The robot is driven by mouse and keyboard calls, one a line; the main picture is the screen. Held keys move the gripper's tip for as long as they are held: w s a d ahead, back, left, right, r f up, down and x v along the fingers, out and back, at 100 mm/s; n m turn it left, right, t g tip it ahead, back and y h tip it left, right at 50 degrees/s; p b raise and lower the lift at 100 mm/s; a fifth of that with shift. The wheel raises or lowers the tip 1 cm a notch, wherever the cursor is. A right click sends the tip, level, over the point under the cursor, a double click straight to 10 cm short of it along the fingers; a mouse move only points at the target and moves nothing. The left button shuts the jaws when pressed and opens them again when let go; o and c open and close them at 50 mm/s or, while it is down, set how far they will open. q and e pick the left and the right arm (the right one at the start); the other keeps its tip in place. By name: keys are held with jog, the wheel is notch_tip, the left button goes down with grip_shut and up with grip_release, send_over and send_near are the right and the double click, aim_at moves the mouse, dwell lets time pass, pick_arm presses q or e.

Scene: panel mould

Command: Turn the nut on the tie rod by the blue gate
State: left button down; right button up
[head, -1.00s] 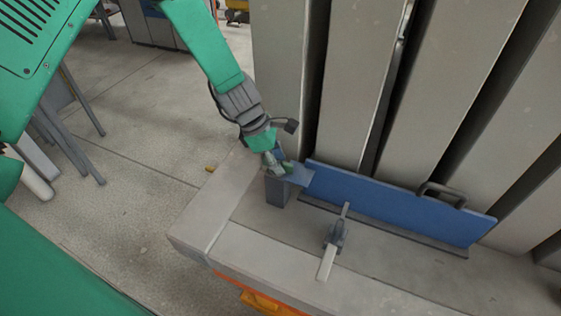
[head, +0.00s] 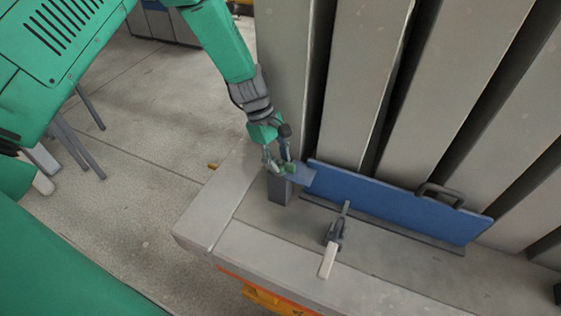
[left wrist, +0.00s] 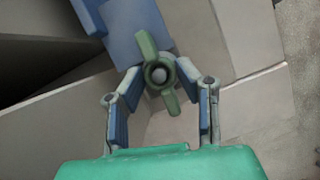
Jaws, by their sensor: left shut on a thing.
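The blue gate (head: 400,203) stands upright on the mould bed in front of the grey panels. At its left end a blue plate (head: 303,175) sits by a short grey post (head: 279,190). The green wing nut (left wrist: 157,90) sits on the tie rod, whose round end (left wrist: 159,75) shows in the nut's centre. The nut's two wings point up and down in the left wrist view. My left gripper (head: 279,163) is at the nut, its fingers on either side, shut on it. Most of the rod is hidden. My right gripper is not in view.
A clamp with a pale handle (head: 328,261) stands on the bed in front of the gate. A dark handle (head: 441,194) sits on the gate's top edge. Tall grey panels (head: 365,80) rise close behind. The floor at left is mostly clear.

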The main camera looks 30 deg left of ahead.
pick_arm(q)
jog(key=c, duration=1.2)
grip_release()
jog(key=shift+s+d+f, duration=0.2)
jog(key=shift+s+d, duration=0.05)
jog(key=shift+s, duration=0.2)
jog(key=shift+o, duration=0.5)
jog(key=shift+r, duration=0.15)
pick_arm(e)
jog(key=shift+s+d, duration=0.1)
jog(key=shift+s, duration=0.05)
pick_arm(q)
jog(key=shift+d, duration=0.1)
jog(key=shift+w+r, duration=0.15)
jog(key=v, duration=1)
jog(key=shift+w+a+r, duration=0.1)
jog(key=shift+a, duration=0.2)
jog(key=shift+a+r, duration=0.15)
jog(key=shift+r, duration=0.4)
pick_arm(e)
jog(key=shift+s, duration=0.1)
